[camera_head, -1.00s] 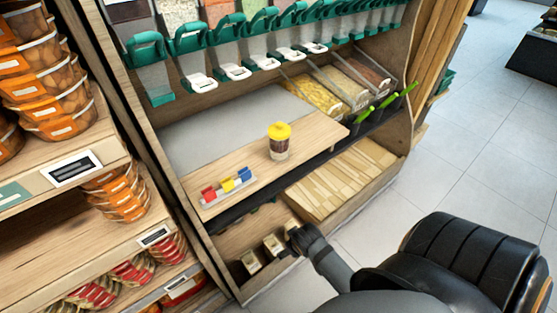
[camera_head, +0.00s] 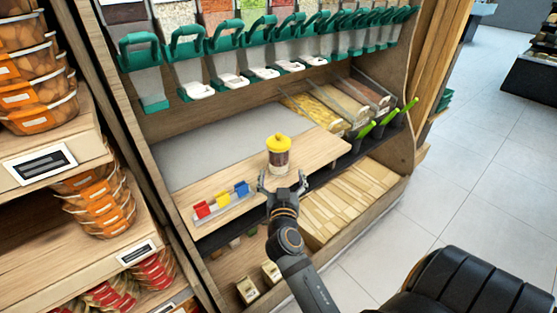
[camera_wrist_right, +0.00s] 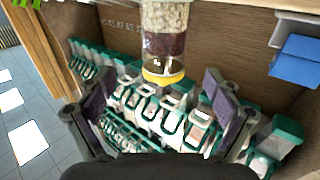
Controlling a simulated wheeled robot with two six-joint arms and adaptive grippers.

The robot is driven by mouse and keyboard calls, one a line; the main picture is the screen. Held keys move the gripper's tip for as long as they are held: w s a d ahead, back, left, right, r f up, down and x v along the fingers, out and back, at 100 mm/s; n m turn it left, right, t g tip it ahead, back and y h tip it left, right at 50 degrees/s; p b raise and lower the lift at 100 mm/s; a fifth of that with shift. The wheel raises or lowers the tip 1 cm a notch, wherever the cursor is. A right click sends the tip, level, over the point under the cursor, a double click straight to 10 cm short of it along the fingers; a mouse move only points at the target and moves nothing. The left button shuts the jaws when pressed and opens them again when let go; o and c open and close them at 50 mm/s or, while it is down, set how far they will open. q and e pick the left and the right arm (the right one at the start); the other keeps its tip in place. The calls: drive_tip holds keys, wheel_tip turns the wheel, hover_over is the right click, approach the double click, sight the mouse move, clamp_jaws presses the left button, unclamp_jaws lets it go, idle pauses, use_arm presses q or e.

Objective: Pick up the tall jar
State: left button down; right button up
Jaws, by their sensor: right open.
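The tall jar (camera_head: 278,157) has a yellow lid and clear walls with dark and pale layers inside. It stands upright on the wooden shelf board. My right gripper (camera_head: 283,181) is open and empty, just in front of the jar in the head view, with its fingers spread toward it. In the right wrist view the jar (camera_wrist_right: 165,32) appears upside down, in line with the gap between the two open fingers (camera_wrist_right: 158,112). I see no finger touching it. My left gripper is not in view.
A small rack with red, yellow and blue pieces (camera_head: 223,200) stands left of the jar. A row of green-handled dispensers (camera_head: 235,60) hangs above. Open bins with green scoops (camera_head: 365,130) stand at the right. The board around the jar is mostly clear.

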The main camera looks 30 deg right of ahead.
sight(280, 160)
drive_tip(key=x, duration=0.5)
drive_tip(key=shift+w+r+p, duration=0.1)
drive_tip(key=shift+w+p, duration=0.15)
drive_tip(key=shift+p, duration=0.15)
drive_tip(key=x, duration=0.4)
drive_tip(key=shift+w+p, duration=0.3)
drive_tip(key=shift+p, duration=0.1)
drive_tip(key=shift+w+d, duration=0.15)
drive_tip(key=shift+w, duration=0.15)
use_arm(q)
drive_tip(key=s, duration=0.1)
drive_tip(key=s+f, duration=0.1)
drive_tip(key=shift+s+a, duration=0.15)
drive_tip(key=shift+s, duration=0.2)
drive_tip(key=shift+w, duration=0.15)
use_arm(e)
drive_tip(key=shift+c, duration=0.4)
